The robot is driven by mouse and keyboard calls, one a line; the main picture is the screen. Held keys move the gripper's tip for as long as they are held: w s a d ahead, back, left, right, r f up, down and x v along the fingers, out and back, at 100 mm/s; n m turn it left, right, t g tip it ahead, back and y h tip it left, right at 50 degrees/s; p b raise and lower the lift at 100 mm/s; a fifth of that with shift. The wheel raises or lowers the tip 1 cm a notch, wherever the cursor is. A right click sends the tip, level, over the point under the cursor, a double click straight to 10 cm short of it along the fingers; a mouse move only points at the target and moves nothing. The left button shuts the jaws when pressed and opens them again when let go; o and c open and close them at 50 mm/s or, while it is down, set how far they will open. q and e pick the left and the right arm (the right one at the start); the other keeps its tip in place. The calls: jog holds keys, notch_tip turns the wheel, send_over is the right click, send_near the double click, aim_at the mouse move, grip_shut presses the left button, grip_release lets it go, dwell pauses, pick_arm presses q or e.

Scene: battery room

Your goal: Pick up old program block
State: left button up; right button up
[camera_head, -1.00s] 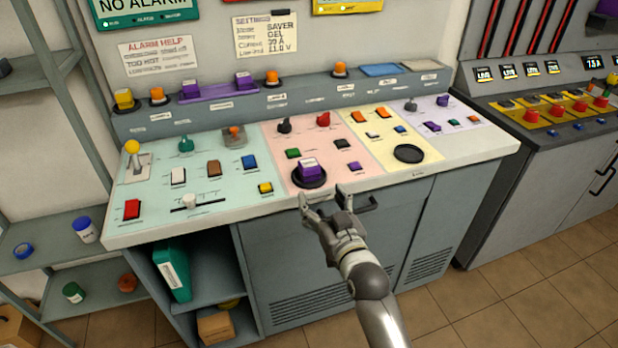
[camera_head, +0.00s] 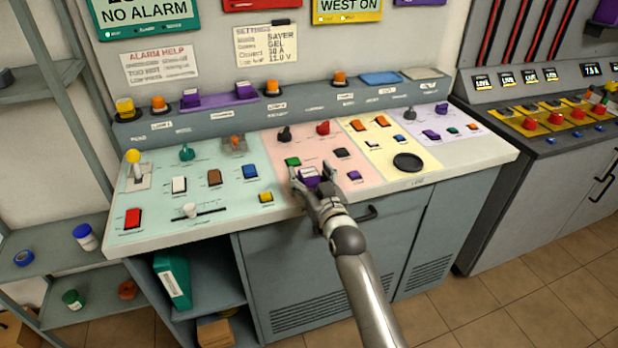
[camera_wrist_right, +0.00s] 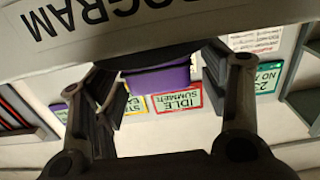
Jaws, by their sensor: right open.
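The purple program block (camera_head: 309,175) with a pale label sits on the pink panel of the console. My right gripper (camera_head: 312,178) is at the block, its fingers spread on either side of it, and hides part of the block and its round dark seat. In the right wrist view the purple block (camera_wrist_right: 158,80) shows between the two open fingers of my right gripper (camera_wrist_right: 160,95), with gaps at both sides. My left gripper is not in view.
The console top (camera_head: 230,225) holds several switches and knobs close around the gripper. A black round pad (camera_head: 408,162) lies on the yellow panel. A grey shelf (camera_head: 70,310) stands at left.

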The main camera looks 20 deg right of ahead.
jog(key=shift+w, duration=0.2)
jog(key=c, duration=1.1)
jog(key=shift+c, duration=0.2)
jog(key=shift+r, duration=0.15)
